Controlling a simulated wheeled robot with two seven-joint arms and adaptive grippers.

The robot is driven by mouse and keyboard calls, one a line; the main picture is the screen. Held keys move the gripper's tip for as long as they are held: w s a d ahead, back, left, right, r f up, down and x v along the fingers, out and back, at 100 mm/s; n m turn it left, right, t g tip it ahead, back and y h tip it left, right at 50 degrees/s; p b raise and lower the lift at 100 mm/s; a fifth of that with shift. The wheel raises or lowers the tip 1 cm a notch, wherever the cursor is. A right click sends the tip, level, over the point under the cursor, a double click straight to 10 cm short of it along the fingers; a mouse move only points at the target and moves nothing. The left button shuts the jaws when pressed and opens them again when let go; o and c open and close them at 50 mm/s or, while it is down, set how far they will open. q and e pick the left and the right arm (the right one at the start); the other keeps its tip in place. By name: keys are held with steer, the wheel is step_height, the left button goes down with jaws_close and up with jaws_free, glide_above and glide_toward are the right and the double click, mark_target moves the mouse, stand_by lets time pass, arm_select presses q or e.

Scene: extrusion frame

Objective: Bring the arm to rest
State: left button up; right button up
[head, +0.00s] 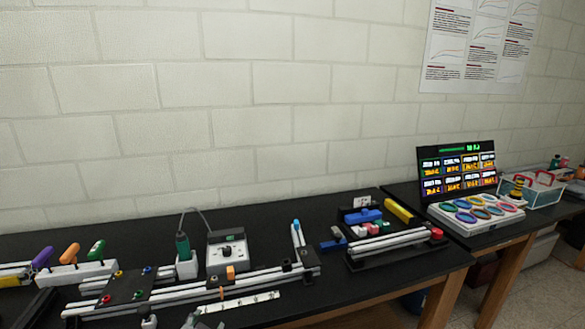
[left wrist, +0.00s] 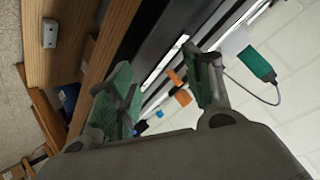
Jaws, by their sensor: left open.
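My left gripper (left wrist: 160,92) shows in the left wrist view with its two green-padded fingers spread wide apart and nothing between them. Beyond the fingers lies the black bench with the extrusion frame and a small orange block. At the bottom edge of the head view, small grey parts show that may be the tips of this gripper; I cannot tell. The extrusion frame (head: 190,288) lies on the black bench (head: 330,290), with the orange block (head: 230,272) standing on it. My right gripper is in neither view.
A green screwdriver (head: 183,246) stands in a holder beside a white control box (head: 227,250). Purple, orange and green handles stand in a white rack (head: 75,275) at left. A second rail assembly (head: 395,243) lies at right. A screen (head: 457,170) stands on the farther bench.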

arm_select(q)
steer(key=s+f+n+g+h, duration=0.15)
steer(key=s+f+g, duration=0.3)
steer(key=s, duration=0.45)
steer(key=s+f+n+g, duration=0.25)
steer(key=s+f, duration=0.25)
steer(key=s, duration=0.3)
step_height(320, 180, down, 32)
steer(key=s+g, duration=0.2)
steer(key=s, duration=0.1)
steer(key=s+a+f, duration=0.2)
steer(key=s+f, duration=0.8)
steer(key=s, duration=0.1)
steer(key=s+a+f+m, duration=0.1)
steer(key=s+a+f, duration=0.1)
steer(key=s+f, duration=0.8)
steer(key=shift+s+a+f+g, duration=0.15)
steer(key=shift+s+a+g, duration=0.15)
steer(key=shift+s+g, duration=0.1)
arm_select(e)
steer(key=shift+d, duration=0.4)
